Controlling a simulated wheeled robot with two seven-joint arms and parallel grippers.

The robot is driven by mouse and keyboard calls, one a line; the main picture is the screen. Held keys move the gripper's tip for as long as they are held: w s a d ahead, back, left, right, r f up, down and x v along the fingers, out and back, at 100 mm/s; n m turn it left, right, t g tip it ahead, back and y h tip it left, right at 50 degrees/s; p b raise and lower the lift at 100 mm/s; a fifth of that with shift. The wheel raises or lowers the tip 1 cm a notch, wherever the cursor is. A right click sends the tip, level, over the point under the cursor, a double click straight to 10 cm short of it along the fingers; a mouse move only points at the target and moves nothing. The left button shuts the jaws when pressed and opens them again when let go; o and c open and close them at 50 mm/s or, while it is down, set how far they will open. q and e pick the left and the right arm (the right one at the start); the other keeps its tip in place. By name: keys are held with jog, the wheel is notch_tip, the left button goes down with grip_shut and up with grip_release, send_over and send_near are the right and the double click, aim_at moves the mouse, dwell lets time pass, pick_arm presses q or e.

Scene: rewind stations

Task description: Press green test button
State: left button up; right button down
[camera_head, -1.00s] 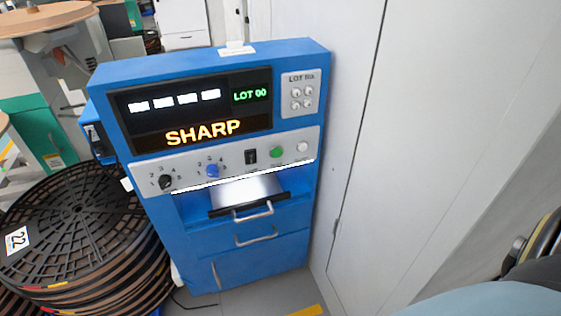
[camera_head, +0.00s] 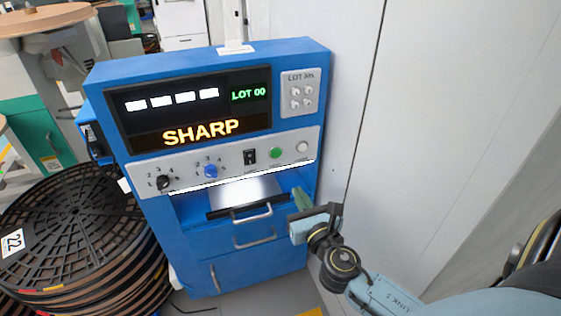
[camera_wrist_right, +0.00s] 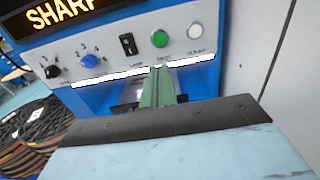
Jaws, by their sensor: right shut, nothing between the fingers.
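The green button (camera_head: 275,153) sits on the grey control strip of the blue machine (camera_head: 180,245), between a black rocker switch and a white button. It also shows in the right wrist view (camera_wrist_right: 160,39), just beyond and above the fingertips. My right gripper (camera_head: 301,199) is shut and empty, below and slightly right of the green button and apart from it. In the right wrist view its green fingers (camera_wrist_right: 157,75) are together and point up towards the button. My left gripper is not in view.
The strip also carries a black knob (camera_head: 163,183), a blue knob (camera_head: 211,171), the rocker switch (camera_head: 249,157) and the white button (camera_head: 302,147). A drawer handle (camera_head: 252,213) juts out below. A white cabinet (camera_head: 430,130) stands right. Stacked black reels (camera_head: 70,230) stand left.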

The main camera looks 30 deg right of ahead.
aim_at(277, 154)
jog(key=shift+w, duration=0.1)
